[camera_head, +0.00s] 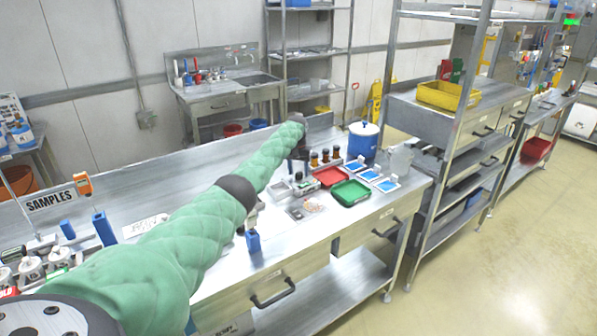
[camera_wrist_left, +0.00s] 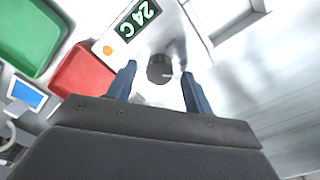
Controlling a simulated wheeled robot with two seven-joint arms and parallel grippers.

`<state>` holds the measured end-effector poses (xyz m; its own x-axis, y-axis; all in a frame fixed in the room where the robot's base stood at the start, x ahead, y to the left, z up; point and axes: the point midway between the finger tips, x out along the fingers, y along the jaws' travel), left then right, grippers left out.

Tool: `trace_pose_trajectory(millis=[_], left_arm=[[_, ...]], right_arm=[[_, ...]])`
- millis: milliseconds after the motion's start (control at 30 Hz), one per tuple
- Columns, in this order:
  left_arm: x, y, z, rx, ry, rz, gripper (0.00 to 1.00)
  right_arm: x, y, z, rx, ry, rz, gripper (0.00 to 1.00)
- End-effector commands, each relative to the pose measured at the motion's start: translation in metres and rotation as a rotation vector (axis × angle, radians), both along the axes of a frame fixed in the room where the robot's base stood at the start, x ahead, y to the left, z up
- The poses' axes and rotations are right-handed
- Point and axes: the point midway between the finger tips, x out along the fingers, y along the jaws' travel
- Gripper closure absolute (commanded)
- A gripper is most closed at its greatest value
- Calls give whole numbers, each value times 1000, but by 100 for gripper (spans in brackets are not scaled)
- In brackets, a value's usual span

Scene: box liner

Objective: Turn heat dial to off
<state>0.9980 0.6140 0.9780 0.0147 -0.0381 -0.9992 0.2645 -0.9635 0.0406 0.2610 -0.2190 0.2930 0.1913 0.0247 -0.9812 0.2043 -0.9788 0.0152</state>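The heat dial (camera_wrist_left: 160,68) is a small round dark knob on a pale device, seen in the left wrist view. Beside it is a display (camera_wrist_left: 139,18) reading "24 C" in green, with an orange button (camera_wrist_left: 107,48). My left gripper (camera_wrist_left: 159,72) is open, with one dark blue finger on each side of the dial in the picture. Gaps show between fingers and knob; I cannot tell the depth between them. In the head view my green left arm reaches over the bench to the left gripper (camera_head: 299,154), and the dial cannot be made out. My right gripper is not in view.
A red tray (camera_head: 331,176) and a green tray (camera_head: 350,193) lie on the metal bench close to the left gripper. Several dark bottles (camera_head: 325,156), a blue container (camera_head: 363,141) and a clear beaker (camera_head: 400,160) stand nearby. A metal shelf rack (camera_head: 455,130) stands to the right.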

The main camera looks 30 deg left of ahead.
Motion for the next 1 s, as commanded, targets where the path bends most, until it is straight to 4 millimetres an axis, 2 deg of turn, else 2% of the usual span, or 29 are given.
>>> trace_pose_trajectory(millis=[233,367,467,700,1000], left_arm=[[0,0,-1,-1,2,-1,48],[0,0,7,0,1,-1,48],[0,1,21,0,0,-2,48],[0,2,55,0,-1,-1,48],[-1,3,76,-1,2,0,48]], right_arm=[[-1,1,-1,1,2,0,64],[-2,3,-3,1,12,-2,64],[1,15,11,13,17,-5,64],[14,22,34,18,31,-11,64],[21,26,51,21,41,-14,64]])
